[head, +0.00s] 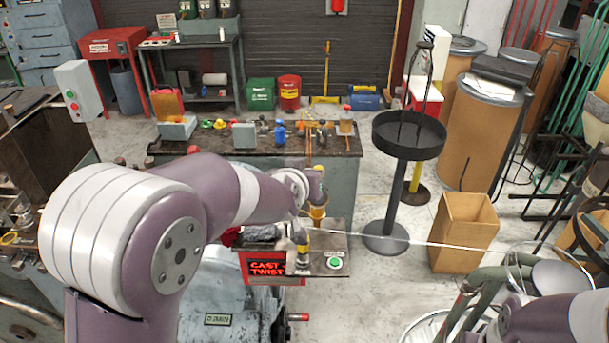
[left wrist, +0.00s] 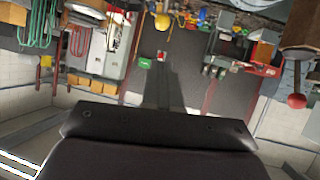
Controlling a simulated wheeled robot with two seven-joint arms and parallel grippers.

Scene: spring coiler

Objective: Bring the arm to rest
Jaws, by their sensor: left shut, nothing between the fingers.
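My left arm reaches in from the left in the head view, with its wrist over the coiler machine. The coiler's red "CAST TWIST" panel (head: 267,268) and green button (head: 334,263) are just below the wrist. A thin wire (head: 400,238) runs right from the machine. Part of my right arm shows at the lower right; its gripper is out of frame.
A cluttered workbench (head: 250,143) stands behind the machine. A black round stand (head: 408,135) and a wooden bin (head: 465,230) are to the right. A red-knobbed lever (left wrist: 297,101) shows in the left wrist view. Bare floor lies between stand and bin.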

